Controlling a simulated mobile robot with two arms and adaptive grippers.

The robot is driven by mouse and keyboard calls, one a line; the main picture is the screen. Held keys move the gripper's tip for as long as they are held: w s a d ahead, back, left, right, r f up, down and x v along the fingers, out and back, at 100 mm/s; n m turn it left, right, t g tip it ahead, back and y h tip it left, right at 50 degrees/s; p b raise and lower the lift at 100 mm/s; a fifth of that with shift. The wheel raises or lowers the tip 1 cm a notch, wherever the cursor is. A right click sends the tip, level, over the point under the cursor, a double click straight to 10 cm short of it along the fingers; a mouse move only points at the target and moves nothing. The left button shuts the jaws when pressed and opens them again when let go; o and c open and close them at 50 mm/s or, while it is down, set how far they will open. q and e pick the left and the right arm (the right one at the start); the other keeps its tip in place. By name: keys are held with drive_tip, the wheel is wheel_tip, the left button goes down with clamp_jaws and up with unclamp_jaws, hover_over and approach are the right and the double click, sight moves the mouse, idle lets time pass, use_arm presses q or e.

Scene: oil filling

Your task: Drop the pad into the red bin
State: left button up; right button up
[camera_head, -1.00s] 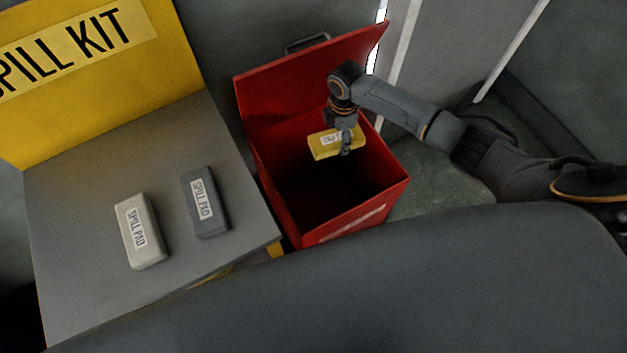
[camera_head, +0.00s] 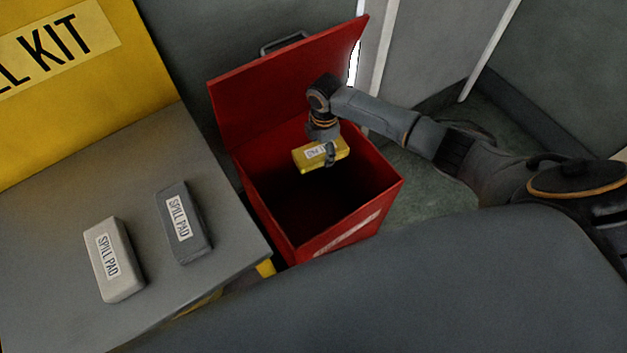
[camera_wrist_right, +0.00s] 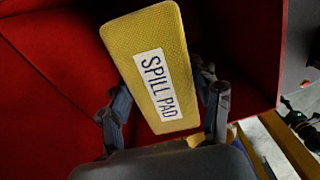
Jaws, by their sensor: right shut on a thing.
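A yellow spill pad (camera_head: 309,161) is held by my right gripper (camera_head: 330,154), over the opening of the red bin (camera_head: 340,235). The right wrist view shows the yellow pad (camera_wrist_right: 150,45), with its white "SPILL PAD" label, between the two fingers of my right gripper (camera_wrist_right: 166,108). The bin's lid (camera_head: 270,90) stands open at the back, and its inside is dark. A white-grey spill pad (camera_head: 125,285) and a dark grey spill pad (camera_head: 193,243) lie on the grey table. My left gripper is not in view.
The grey table (camera_head: 60,200) stands left of the bin, with a yellow "SPILL KIT" panel (camera_head: 140,75) at its back. A grey wall is behind the bin. Green floor (camera_head: 410,185) shows to the bin's right.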

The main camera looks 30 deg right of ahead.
drive_tip(key=o, duration=1.2)
wheel_tip(320, 180, up, 12)
drive_tip(key=shift+r, duration=0.1)
